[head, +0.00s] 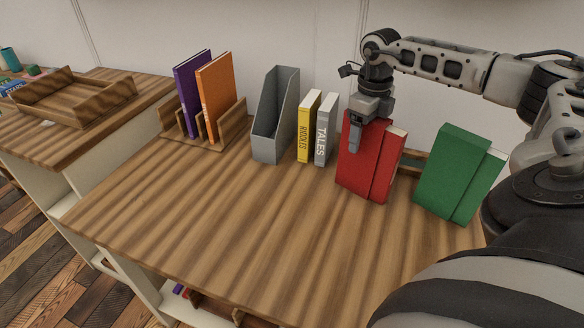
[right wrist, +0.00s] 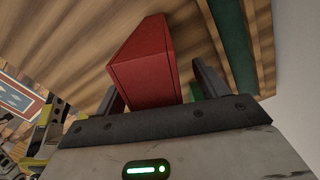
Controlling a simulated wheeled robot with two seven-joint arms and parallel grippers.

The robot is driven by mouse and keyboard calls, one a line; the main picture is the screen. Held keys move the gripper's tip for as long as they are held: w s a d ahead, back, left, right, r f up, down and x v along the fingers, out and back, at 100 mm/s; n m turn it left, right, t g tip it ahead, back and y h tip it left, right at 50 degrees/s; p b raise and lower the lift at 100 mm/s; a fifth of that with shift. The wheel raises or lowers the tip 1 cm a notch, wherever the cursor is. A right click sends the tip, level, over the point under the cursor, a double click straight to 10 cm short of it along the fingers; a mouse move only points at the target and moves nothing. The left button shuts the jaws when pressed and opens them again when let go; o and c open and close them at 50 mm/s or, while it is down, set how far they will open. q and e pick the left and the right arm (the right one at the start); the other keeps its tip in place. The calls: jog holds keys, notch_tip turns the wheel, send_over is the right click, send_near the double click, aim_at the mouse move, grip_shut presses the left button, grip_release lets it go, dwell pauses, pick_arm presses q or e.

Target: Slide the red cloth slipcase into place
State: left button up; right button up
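The red cloth slipcase (head: 361,165) stands upright on the plank desk toward the right, with a red book (head: 388,170) showing pale page edges directly against its right side. My right gripper (head: 357,135) is over the top of the slipcase, one finger in front of its face. In the right wrist view the red slipcase (right wrist: 147,65) lies between the two fingers of the gripper (right wrist: 163,90). A gap shows beside the right finger, so the gripper looks open around it. My left gripper is not in view.
A green case (head: 450,170) stands to the right, with a low wooden rack (head: 413,162) behind. Left are a grey book TALES (head: 325,130), yellow book RIDDLES (head: 308,128), grey file holder (head: 275,120) and wooden rack (head: 232,122) with purple and orange books. The front desktop (head: 230,215) is clear.

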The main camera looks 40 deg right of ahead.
notch_tip(320, 180, up, 6)
jog(key=p, duration=0.6)
jog(key=shift+r, duration=0.45)
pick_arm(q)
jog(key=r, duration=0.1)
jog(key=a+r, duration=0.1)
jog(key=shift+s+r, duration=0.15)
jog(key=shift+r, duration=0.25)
pick_arm(e)
jog(key=shift+r, duration=0.1)
jog(key=o, duration=0.6)
jog(key=shift+c, duration=0.2)
